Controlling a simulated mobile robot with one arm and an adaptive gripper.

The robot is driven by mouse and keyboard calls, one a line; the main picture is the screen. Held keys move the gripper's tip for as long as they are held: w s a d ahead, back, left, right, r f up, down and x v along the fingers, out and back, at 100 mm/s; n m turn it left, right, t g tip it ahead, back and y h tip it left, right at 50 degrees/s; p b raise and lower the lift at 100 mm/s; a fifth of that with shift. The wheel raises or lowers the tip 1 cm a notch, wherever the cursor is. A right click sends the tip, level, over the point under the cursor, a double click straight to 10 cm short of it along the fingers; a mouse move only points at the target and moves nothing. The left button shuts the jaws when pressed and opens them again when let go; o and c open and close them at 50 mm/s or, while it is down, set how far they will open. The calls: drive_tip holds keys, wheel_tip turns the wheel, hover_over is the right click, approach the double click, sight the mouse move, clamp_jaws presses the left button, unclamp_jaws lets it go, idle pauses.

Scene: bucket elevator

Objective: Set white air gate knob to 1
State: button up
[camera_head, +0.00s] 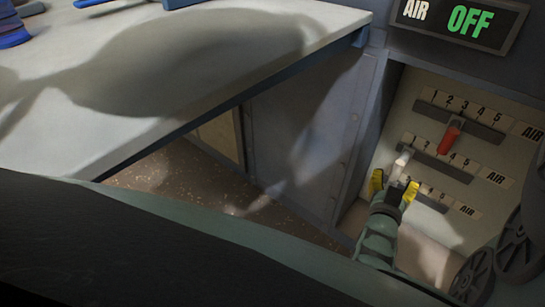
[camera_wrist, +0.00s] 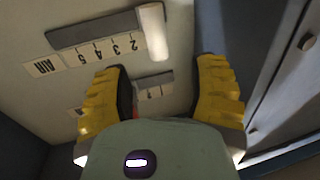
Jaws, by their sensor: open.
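My gripper (camera_head: 394,187) is open, with yellow fingers just below the white knob in the head view. In the wrist view my gripper (camera_wrist: 162,75) has nothing between its fingertips, and the knob is beyond them, apart.
My gripper partly hides the lower slot (camera_head: 432,203). A pale tabletop (camera_head: 200,70) lies left; grey cabinet walls (camera_head: 305,130) flank the recessed panel.

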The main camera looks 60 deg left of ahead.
drive_tip(key=v, duration=0.5)
drive_tip(key=shift+s, duration=0.3)
